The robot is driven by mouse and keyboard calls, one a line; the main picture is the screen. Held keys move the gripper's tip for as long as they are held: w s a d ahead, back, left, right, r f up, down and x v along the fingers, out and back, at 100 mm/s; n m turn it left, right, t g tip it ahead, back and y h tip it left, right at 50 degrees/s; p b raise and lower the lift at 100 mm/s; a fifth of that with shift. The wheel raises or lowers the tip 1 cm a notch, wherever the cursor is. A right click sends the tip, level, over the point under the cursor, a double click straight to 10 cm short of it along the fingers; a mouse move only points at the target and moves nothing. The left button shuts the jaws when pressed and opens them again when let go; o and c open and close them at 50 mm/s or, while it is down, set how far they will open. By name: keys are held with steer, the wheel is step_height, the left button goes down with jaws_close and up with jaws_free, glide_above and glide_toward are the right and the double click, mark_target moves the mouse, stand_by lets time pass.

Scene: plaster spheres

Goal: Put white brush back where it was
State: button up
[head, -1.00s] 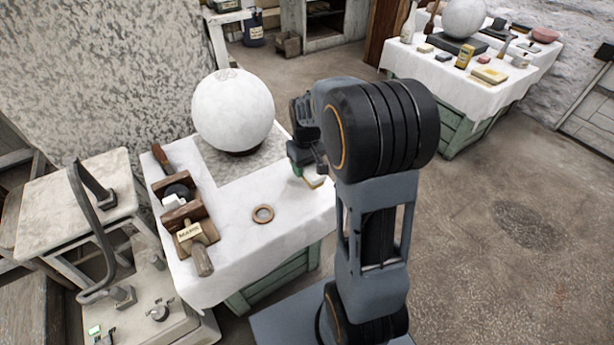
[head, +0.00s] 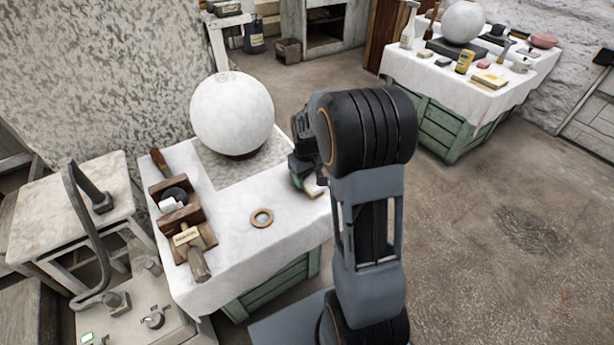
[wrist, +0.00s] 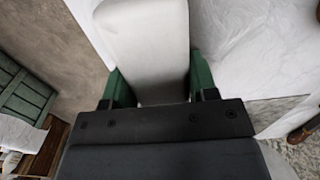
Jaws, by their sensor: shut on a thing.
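My gripper (head: 305,180) is over the right side of the near white-clothed table (head: 245,235), partly hidden by my arm in the head view. In the wrist view its two green fingers (wrist: 160,82) are shut on a smooth, pale block-like thing, which looks like the white brush (wrist: 147,40). A small pale end of the brush (head: 315,191) shows below the gripper in the head view. I cannot tell whether it touches the cloth.
A large white sphere (head: 232,113) stands at the back of this table. A second table (head: 450,95) holds another sphere and several small items.

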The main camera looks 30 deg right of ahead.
steer(key=o, duration=1)
steer(key=shift+f, duration=0.1)
step_height(320, 180, up, 12)
steer(key=p, duration=0.4)
steer(key=s+a+t, duration=0.1)
steer(key=s+a, duration=0.2)
steer(key=s, duration=0.2)
steer(key=s+a+r+t, duration=0.1)
steer(key=s+a, duration=0.2)
steer(key=s, duration=0.2)
steer(key=s+a+r+m, duration=0.1)
steer(key=s+a, duration=0.2)
steer(key=s, duration=0.2)
steer(key=shift+s+a+r+t, duration=0.15)
steer(key=shift+s+r+t, duration=0.05)
steer(key=shift+s+t, duration=0.2)
steer(key=shift+r, duration=0.15)
